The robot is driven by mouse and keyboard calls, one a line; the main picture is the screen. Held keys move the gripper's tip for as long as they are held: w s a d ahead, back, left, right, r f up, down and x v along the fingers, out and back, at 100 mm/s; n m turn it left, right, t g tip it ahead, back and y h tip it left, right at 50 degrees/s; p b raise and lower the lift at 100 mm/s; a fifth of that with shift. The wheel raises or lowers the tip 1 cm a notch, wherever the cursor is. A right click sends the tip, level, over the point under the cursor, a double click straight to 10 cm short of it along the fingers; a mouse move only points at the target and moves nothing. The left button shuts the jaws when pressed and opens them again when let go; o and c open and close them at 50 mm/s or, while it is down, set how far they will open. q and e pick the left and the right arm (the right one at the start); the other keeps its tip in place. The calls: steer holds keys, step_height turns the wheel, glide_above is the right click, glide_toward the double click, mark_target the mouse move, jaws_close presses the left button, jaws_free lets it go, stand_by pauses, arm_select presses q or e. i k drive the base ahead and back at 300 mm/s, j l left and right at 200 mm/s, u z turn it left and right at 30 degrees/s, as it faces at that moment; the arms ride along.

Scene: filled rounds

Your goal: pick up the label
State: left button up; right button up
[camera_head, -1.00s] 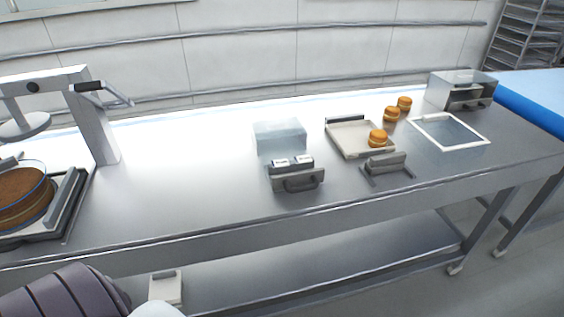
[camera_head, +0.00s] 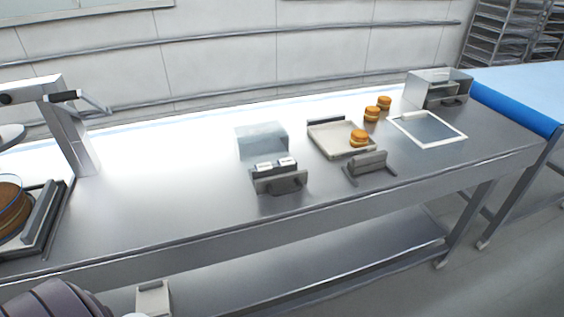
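Two small white pieces that look like labels, a left one (camera_head: 264,167) and a right one (camera_head: 287,162), sit side by side on top of a grey holder (camera_head: 267,185) with a dark handle at its front. They are too small to read. The holder stands near the front middle of the steel table (camera_head: 180,200), just in front of a pale clear box (camera_head: 262,139). Neither gripper is in view; only a dark ribbed part of my own body shows at the bottom left.
A light tray (camera_head: 327,141) holds one orange round (camera_head: 359,138); two more stand behind it. A grey stand (camera_head: 369,165), a white-framed plate (camera_head: 428,128) and a metal box (camera_head: 437,88) are to the right. A press (camera_head: 70,125) stands left. The left-middle tabletop is clear.

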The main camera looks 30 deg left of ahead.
mark_target(260, 167)
steer(key=u, duration=2.8)
steer(key=k+j+z, duration=0.1)
steer(key=z, duration=1.55)
steer(key=i+l+u, duration=0.2)
steer(key=i+u, duration=0.25)
steer(key=i, duration=0.1)
